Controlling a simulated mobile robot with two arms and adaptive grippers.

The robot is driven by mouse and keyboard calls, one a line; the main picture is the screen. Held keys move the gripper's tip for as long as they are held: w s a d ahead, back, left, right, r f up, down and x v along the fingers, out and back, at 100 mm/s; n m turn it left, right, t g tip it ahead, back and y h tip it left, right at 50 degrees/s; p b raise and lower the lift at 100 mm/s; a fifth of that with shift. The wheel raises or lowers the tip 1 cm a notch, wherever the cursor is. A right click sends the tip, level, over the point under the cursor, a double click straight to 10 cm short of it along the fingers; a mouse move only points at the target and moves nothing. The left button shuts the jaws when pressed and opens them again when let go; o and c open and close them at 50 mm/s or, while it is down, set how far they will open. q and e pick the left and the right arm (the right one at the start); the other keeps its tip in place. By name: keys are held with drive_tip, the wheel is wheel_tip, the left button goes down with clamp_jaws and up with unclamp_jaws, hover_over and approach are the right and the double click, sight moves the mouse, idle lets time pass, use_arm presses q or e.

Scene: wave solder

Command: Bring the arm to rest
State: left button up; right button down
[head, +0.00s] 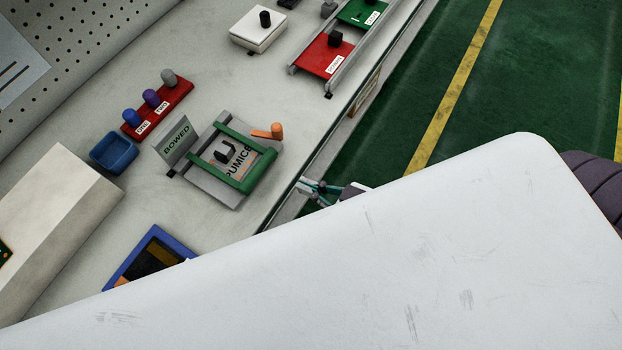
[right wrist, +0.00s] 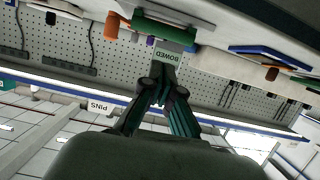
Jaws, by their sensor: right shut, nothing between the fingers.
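My right gripper (head: 318,189) shows small in the head view, at the bench's front edge, to the right of the green-framed fixture. Most of its arm is hidden. In the right wrist view the fingers of this gripper (right wrist: 162,92) meet at the tips, shut and empty. The fixture's grey plate marked BOWED (right wrist: 167,53) shows behind the tips, and I see no contact. My left gripper is in neither view.
The green-framed fixture (head: 231,178) with an orange handle stands on the bench (head: 215,85). A blue bin (head: 113,153), a red peg block (head: 158,107), a blue-framed tray (head: 150,257) and a rail with red and green plates (head: 325,57) are around it. Green floor (head: 540,70) lies right.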

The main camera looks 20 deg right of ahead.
drive_tip(key=s+d+f+m+g+h, duration=0.15)
drive_tip(key=d+f, duration=0.25)
drive_tip(key=f, duration=0.7)
drive_tip(key=s+d+f+m+g+h, duration=0.1)
drive_tip(key=d+f+h, duration=0.3)
drive_tip(key=f, duration=0.7)
drive_tip(key=s+d+f+m+g+h, duration=0.15)
drive_tip(key=d+f, duration=0.35)
drive_tip(key=f, duration=0.6)
drive_tip(key=s+f+g+h, duration=0.1)
drive_tip(key=s+f+g, duration=0.5)
drive_tip(key=s+f, duration=0.9)
drive_tip(key=s, duration=0.3)
drive_tip(key=shift+s+f+m+g, duration=0.3)
drive_tip(key=shift+s+f+m, duration=0.05)
drive_tip(key=shift+m, duration=0.05)
